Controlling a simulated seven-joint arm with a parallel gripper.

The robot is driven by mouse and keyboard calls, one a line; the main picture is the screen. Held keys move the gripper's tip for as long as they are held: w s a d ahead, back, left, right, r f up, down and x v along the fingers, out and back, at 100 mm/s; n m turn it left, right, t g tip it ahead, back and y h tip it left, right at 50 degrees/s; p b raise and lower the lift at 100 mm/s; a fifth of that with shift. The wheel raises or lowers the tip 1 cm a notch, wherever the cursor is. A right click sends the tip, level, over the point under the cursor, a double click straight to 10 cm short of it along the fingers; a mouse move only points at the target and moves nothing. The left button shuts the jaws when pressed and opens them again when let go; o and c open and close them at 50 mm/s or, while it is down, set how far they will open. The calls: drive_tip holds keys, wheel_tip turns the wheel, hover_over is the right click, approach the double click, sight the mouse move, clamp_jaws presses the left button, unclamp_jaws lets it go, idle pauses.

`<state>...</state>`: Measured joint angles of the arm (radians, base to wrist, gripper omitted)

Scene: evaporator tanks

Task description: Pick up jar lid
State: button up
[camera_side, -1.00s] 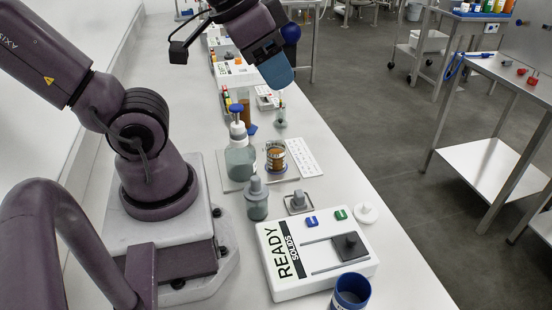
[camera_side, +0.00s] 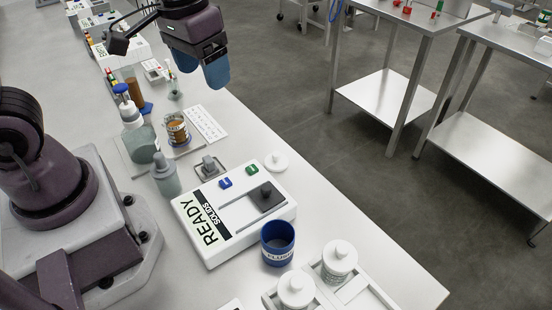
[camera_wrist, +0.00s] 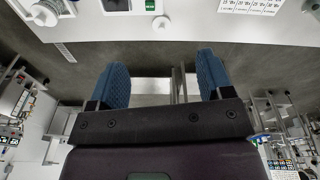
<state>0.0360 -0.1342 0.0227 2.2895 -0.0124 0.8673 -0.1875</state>
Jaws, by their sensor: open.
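The jar lid is most likely the loose white round piece with a knob (camera_side: 276,162), lying on the bench beside the far right corner of the READY SOLIDS box. It also shows as a white lid (camera_wrist: 161,23) near the top middle of the wrist view. My gripper (camera_side: 202,70) is open and empty, raised above the bench and up-left of the lid in the side view. Its two blue fingers stand well apart in the wrist view (camera_wrist: 163,75), with the lid beyond their tips.
The READY SOLIDS box (camera_side: 235,218) has blue and green buttons. A blue cup (camera_side: 278,246) and a rack with two white-lidded jars (camera_side: 340,262) stand in front. The bench's right edge borders open floor.

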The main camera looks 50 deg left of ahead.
drive_tip(key=w+f+n+g, duration=0.2)
drive_tip(key=w+f+n, duration=0.8)
drive_tip(key=f, duration=0.3)
drive_tip(key=n, duration=0.7)
hover_over(279, 156)
drive_tip(key=f, duration=0.2)
drive_tip(key=shift+n+t, duration=0.3)
drive_tip(key=f, duration=0.7)
drive_tip(key=shift+w+a+f, duration=0.1)
drive_tip(key=shift+a+f, duration=0.15)
drive_tip(key=shift+f, duration=0.05)
drive_tip(key=f, duration=0.5)
drive_tip(key=shift+d, duration=0.2)
drive_tip(key=c, duration=0.7)
